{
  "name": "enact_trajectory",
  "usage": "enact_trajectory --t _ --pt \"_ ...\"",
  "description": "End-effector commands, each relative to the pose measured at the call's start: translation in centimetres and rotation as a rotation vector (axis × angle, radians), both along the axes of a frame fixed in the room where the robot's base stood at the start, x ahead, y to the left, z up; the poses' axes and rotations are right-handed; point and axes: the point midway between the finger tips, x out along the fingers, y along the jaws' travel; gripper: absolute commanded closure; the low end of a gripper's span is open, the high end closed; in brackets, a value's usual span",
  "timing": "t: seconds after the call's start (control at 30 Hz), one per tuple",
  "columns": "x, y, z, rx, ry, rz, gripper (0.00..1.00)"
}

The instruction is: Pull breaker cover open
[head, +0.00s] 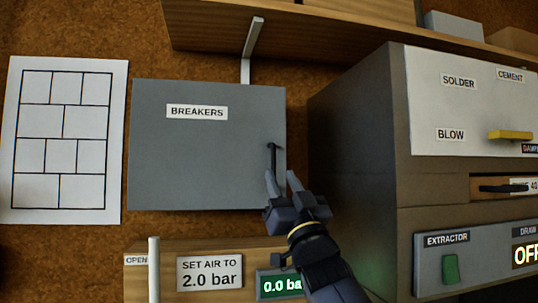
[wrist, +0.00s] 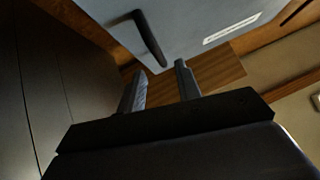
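The grey breaker cover (head: 205,150) is labelled BREAKERS and sits flat on the box, looking shut. Its dark upright bar handle (head: 273,157) is near the right edge. My gripper (head: 282,178) is at the lower part of the handle in the head view, with the two fingers apart. In the wrist view the cover (wrist: 185,25) is at the top and the handle (wrist: 149,38) lies beyond the fingertips. My gripper (wrist: 160,70) is open there, with nothing between its fingers. The handle's lower end is partly hidden by the fingers in the head view.
A grey-brown cabinet (head: 352,150) with a sloped control panel (head: 470,110) stands close on the right. Below the cover is a wooden panel with a SET AIR TO sign (head: 209,273) and a white post (head: 154,270). A shelf (head: 330,40) runs above.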

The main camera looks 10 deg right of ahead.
Motion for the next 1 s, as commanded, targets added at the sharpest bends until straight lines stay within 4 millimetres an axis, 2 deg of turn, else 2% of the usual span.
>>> enact_trajectory --t 0.03,0.1,0.3,0.73,1.0 --pt "0.9 0.2 1.3 0.000 0.002 0.002 0.67" --pt "1.8 0.4 2.2 0.000 0.001 0.002 0.67" --pt "3.6 0.7 3.9 0.000 0.002 0.000 0.67" --pt "4.3 0.9 4.3 0.000 0.002 -0.001 0.67" --pt "4.3 0.9 4.3 0.000 0.002 -0.001 0.89"
